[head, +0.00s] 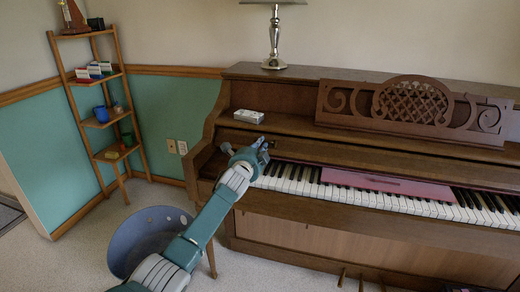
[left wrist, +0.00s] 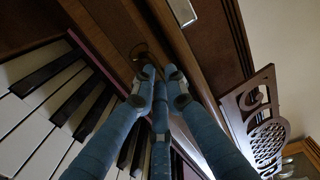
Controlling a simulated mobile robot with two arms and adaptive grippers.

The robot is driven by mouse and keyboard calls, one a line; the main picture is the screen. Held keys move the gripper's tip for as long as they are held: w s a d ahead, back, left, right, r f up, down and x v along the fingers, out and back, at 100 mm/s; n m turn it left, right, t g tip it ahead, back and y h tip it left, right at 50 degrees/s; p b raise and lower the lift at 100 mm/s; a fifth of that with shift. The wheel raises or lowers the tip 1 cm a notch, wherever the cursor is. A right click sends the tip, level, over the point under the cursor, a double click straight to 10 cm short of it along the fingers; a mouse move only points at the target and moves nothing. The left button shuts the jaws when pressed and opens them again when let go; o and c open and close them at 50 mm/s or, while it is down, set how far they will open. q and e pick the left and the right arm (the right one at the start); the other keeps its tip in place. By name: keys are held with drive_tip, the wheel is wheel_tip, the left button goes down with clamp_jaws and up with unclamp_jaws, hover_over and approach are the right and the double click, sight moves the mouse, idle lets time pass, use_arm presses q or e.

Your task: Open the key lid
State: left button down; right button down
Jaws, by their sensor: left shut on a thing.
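The key lid (head: 380,158) shows as a long brown wooden board above the piano keys (head: 300,180), which are uncovered along the keyboard. My left gripper (head: 262,147) is at the left end of the keyboard, at the lid's front edge. In the left wrist view its blue fingers (left wrist: 161,76) are close together at the brown wood, next to a small round brass-coloured knob (left wrist: 139,50). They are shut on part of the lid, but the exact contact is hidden. My right gripper is in neither view.
A pink strip (head: 350,180) lies along the back of the keys. A small box (head: 249,116) and a lamp (head: 274,40) stand on the piano. A round-backed chair (head: 135,235) is beside my left arm. A wooden shelf (head: 110,110) stands at left.

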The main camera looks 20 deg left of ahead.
use_arm(q)
drive_tip(key=shift+w+r, duration=0.15)
drive_tip(key=shift+r, duration=0.7)
drive_tip(key=c, duration=1.8)
unclamp_jaws()
drive_tip(key=shift+r, duration=0.1)
drive_tip(key=shift+o, duration=0.2)
drive_tip(key=shift+s, duration=0.2)
drive_tip(key=s, duration=1.2)
drive_tip(key=shift+d+f, duration=0.25)
drive_tip(key=shift+d, duration=0.05)
